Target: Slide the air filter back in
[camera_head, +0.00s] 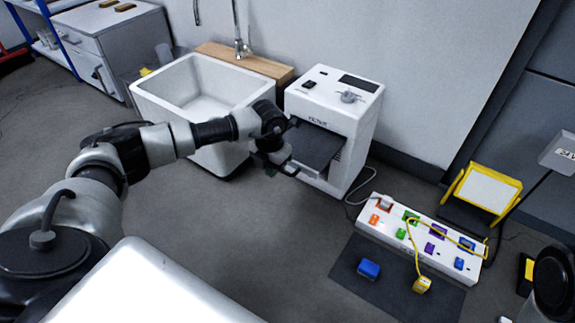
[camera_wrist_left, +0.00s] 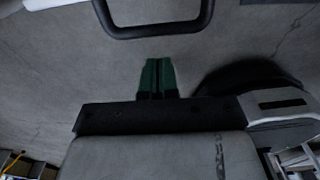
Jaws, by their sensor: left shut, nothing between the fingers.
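The air filter (camera_head: 313,146) is a dark flat panel that sticks out of the front slot of a white machine (camera_head: 365,112). My left gripper (camera_head: 271,170) is at the filter's front, just left of its outer edge. In the left wrist view its green fingertips (camera_wrist_left: 158,77) are together with nothing between them. A black bar-shaped handle (camera_wrist_left: 152,27) shows ahead of the fingertips, apart from them; I cannot tell for sure that it belongs to the filter. The wrist hides part of the filter's left side. My right gripper is not in view.
A white sink (camera_head: 152,93) stands left of the machine. A white power strip (camera_head: 425,245) with coloured switches and a yellow cable lies on the right, near a dark mat (camera_head: 345,268) with a blue block (camera_head: 369,268).

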